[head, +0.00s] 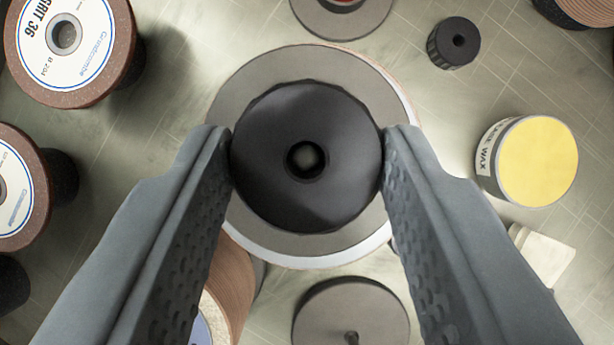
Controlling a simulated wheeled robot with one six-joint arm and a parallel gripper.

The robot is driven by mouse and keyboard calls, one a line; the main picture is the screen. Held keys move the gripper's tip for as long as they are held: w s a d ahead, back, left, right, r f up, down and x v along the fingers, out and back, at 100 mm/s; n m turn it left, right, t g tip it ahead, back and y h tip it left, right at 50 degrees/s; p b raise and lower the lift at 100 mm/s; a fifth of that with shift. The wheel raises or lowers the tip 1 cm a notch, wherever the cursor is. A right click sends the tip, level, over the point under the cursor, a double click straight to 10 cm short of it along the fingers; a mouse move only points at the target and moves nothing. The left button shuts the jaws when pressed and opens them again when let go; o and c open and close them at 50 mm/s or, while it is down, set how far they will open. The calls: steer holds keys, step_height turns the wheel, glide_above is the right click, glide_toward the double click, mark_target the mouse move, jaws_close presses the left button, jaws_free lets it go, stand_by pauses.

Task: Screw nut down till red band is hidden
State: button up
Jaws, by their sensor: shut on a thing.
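A black round nut (270,190) with a faceted edge fills the middle of the view, seen from above. A dark central hole shows a paler round spot inside it, perhaps the spindle end. Under the nut is a wide grey disc or base (235,95) with a pale rim. My gripper (307,158) is shut on the nut, one finger pad against its left side and one against its right. No red band shows on this spindle; the nut covers that area from this angle.
Brown abrasive discs (110,75) stand at the left. A grey base with a thin post (350,310) is in front. A small black knob (453,43) and a yellow-topped wax tin (540,160) are at the right. A pale block (541,252) lies below the tin.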

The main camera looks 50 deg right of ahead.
steer(key=shift+f, duration=0.2)
steer(key=o, duration=1.1)
steer(key=shift+c, duration=0.2)
steer(key=v, duration=1.7)
steer(key=shift+r, duration=0.15)
steer(key=shift+d, duration=0.1)
steer(key=shift+c, duration=1.3)
